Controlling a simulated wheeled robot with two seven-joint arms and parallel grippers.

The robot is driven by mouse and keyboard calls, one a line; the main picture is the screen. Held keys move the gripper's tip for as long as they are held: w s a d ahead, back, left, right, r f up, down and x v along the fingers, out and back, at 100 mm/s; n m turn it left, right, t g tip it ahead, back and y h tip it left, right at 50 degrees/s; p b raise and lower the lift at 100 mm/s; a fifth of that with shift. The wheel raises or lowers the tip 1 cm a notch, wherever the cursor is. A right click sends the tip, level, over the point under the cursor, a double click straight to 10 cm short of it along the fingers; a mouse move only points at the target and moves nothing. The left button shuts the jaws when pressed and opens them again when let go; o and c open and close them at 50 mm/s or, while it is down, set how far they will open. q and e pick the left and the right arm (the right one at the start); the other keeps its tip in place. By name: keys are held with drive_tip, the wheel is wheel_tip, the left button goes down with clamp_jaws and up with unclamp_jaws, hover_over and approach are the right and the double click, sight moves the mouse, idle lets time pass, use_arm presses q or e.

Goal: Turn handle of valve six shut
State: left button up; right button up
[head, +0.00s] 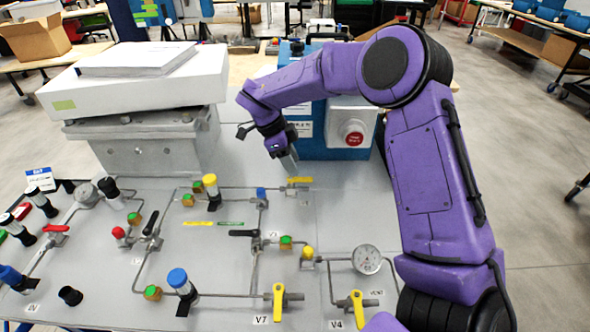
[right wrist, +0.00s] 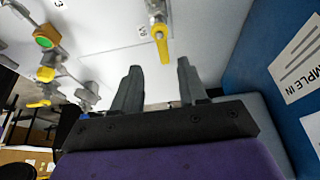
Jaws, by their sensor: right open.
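The valve with a yellow handle (head: 300,180) sits at the upper right of the panel, just below my right gripper (head: 289,160). I take it for valve six; its label is too small to read surely. The handle lies roughly in line with its pipe. In the right wrist view, the yellow handle (right wrist: 162,44) points toward my right gripper (right wrist: 158,78), whose two grey fingers stand apart. The handle's end is just beyond the fingertips, between their lines, with nothing gripped. My left gripper is not in view.
A blue box with a red stop button (head: 353,138) stands right behind the valve. A grey block (head: 155,145) under a white slab is at left. Other valves, V7 (head: 279,300) and V4 (head: 357,308), and a gauge (head: 367,259) are nearer on the panel.

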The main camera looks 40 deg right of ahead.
sight(299, 178)
drive_tip(key=x, duration=0.3)
drive_tip(key=w+x, duration=0.1)
drive_tip(key=shift+s+f, duration=0.1)
drive_tip(key=shift+f, duration=0.4)
drive_tip(key=shift+s+d+r, duration=0.1)
drive_tip(key=shift+s, duration=0.1)
drive_tip(key=shift+w, duration=0.1)
clamp_jaws()
